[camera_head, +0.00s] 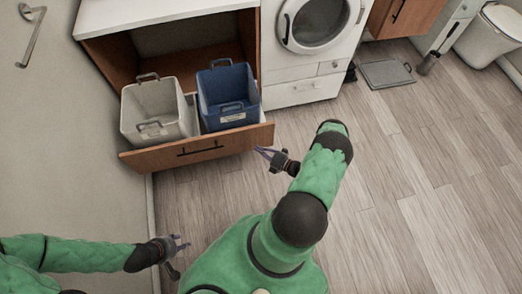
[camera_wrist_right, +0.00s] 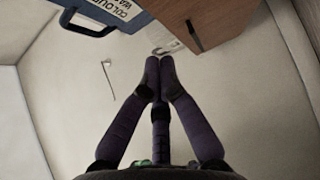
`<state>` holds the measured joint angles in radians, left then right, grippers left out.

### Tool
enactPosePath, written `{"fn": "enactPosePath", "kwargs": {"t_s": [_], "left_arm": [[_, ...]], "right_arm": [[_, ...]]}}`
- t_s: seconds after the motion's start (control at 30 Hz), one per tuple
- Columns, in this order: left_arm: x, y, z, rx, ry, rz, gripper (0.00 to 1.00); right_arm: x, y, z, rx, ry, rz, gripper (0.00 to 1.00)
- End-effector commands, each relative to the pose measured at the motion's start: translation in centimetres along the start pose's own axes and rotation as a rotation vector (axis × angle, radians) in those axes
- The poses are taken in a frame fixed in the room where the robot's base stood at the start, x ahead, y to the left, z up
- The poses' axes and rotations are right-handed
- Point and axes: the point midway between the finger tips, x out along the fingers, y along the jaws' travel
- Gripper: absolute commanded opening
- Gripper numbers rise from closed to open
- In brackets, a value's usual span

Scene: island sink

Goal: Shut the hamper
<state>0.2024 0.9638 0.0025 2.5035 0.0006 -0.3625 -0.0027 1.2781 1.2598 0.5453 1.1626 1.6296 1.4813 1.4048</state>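The hamper is a pull-out drawer with a wooden front (camera_head: 165,157) and a dark bar handle (camera_head: 200,149). It stands pulled out of its cabinet. It holds a white bin (camera_head: 140,112) and a blue bin (camera_head: 226,88). My right gripper (camera_head: 264,153) is just off the right end of the drawer front. In the right wrist view its fingertips (camera_wrist_right: 160,62) meet with nothing seen between them. The wooden front (camera_wrist_right: 205,18) and the blue bin (camera_wrist_right: 60,25) show beyond them. My left gripper (camera_head: 183,252) is low at left, fingers spread and empty, away from the drawer.
A white washing machine (camera_head: 310,50) stands right of the hamper cabinet. A wall (camera_head: 70,140) with a metal rail (camera_head: 32,38) lies at left. A grey floor scale (camera_head: 386,73) and a white bin (camera_head: 490,36) are at upper right.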

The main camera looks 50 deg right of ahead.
Motion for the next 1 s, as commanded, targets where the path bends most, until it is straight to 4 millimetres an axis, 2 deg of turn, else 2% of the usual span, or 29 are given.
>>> {"fn": "enactPosePath", "kwargs": {"t_s": [0.1,0.33,0.4,0.63,1.0], "left_arm": [[0.6,-0.2,0.0,0.0,0.0,0.0,0.4],[1.4,-0.5,-0.1,0.0,0.0,0.0,0.4],[1.9,-0.7,-0.1,0.0,0.0,0.0,0.4],[2.6,-0.9,-0.1,0.0,0.0,0.0,0.4],[2.6,-0.9,-0.1,0.0,0.0,0.0,0.4]], "right_arm": [[2.4,-0.1,-0.1,-0.001,0.006,0.001,0.0],[6.6,-0.1,-0.2,-0.002,0.006,0.001,0.0],[7.3,-0.2,0.8,-0.005,0.003,0.0,0.0],[8.8,-0.1,2.4,-0.002,0.003,-0.001,0.0],[9.1,0.0,2.7,-0.001,0.003,-0.001,0.0]]}}
